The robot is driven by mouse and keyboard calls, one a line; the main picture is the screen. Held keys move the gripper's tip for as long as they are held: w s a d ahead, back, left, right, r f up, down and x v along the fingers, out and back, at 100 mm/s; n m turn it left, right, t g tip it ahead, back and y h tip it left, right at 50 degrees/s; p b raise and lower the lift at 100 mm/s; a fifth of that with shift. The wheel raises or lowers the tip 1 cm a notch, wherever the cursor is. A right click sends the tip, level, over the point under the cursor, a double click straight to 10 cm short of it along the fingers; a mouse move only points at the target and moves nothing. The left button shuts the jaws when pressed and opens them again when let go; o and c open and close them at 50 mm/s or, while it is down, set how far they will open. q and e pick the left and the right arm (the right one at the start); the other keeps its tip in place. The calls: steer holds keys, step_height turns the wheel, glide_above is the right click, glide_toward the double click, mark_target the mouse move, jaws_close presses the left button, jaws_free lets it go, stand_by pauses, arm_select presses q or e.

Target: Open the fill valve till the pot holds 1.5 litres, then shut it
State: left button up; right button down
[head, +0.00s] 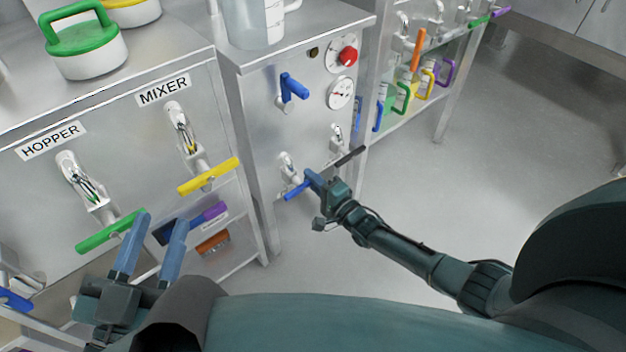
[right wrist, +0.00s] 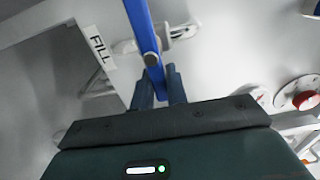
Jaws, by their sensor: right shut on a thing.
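The fill valve is a grey tap with a blue lever (head: 296,191) on the middle cabinet's front. In the right wrist view the blue lever (right wrist: 138,18) crosses the tap's body beside a FILL label (right wrist: 100,46). My right gripper (head: 312,178) is shut on one end of this lever; its fingers (right wrist: 160,92) show on either side of it. A clear jug (head: 254,24) with a white scale, perhaps the pot, stands on the cabinet top, cut off by the frame; I cannot read its level. My left gripper (head: 162,220) is open and empty, near a green lever.
HOPPER (head: 52,140) and MIXER (head: 164,90) taps with green (head: 108,232) and yellow (head: 208,176) levers are on the left. Floor (head: 480,150) at right is clear.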

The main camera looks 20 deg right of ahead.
steer(key=c, duration=1.4)
jaws_free()
steer(key=shift+s, duration=0.25)
arm_select(q)
steer(key=a+y+p, duration=0.1)
steer(key=p, duration=0.3)
steer(key=shift+f+m, duration=0.1)
steer(key=shift+m, duration=0.3)
arm_select(e)
steer(key=v, duration=1.2)
steer(key=shift+s+d, duration=0.2)
steer(key=shift+s, duration=0.1)
arm_select(q)
steer(key=shift+s+d, duration=0.15)
steer(key=shift+s, duration=0.05)
